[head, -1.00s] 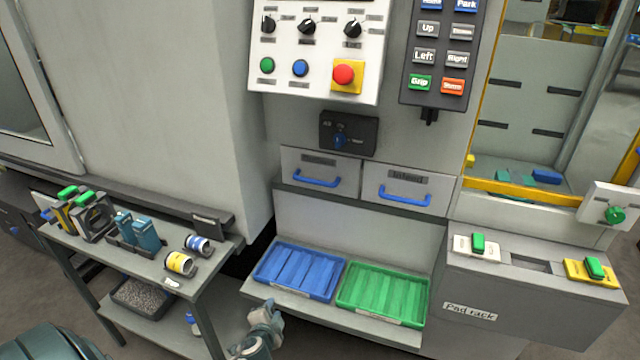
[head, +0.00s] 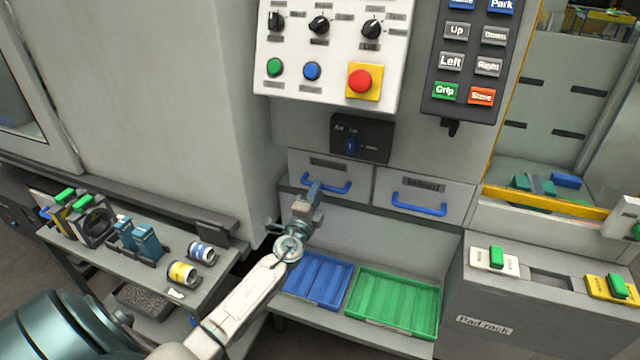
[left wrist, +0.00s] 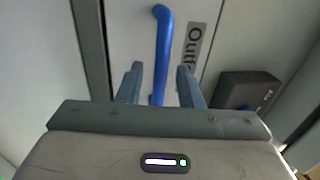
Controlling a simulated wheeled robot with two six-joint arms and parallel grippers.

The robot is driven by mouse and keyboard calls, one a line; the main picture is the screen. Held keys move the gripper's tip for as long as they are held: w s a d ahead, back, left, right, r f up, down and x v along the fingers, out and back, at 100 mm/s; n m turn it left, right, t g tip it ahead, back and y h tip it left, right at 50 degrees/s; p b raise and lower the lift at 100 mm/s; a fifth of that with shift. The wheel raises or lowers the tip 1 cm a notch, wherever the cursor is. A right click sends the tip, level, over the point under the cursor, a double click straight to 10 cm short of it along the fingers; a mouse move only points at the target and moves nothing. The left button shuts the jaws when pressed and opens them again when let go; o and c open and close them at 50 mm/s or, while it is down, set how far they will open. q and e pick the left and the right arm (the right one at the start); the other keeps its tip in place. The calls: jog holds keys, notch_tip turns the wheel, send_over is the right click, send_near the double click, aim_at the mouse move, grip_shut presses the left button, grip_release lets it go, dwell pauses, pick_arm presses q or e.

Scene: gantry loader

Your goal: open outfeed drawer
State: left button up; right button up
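The outfeed drawer (head: 361,171) is the left of two drawers below the control panel, and it looks closed. Its blue handle (head: 340,189) is partly behind my left gripper (head: 314,190). In the left wrist view the drawer front (left wrist: 130,35) fills the middle, with a label starting "Out" (left wrist: 191,48). The blue handle (left wrist: 162,40) runs lengthwise there, in line with the gap between the fingers of my left gripper (left wrist: 160,70). The fingers are apart and empty. I cannot tell how deep the handle sits between them. My right gripper is not in view.
The infeed drawer (head: 450,192) is just right. A black switch box (head: 375,140) sits above. Below are a blue tray (head: 320,280) and a green tray (head: 395,302) on a ledge. A side cart (head: 215,275) stands left, and the pad rack (head: 520,300) right.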

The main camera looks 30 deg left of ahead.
pick_arm(q)
jog(key=x, duration=0.2)
jog(key=shift+w+r, duration=0.15)
jog(key=shift+w, duration=0.25)
grip_shut()
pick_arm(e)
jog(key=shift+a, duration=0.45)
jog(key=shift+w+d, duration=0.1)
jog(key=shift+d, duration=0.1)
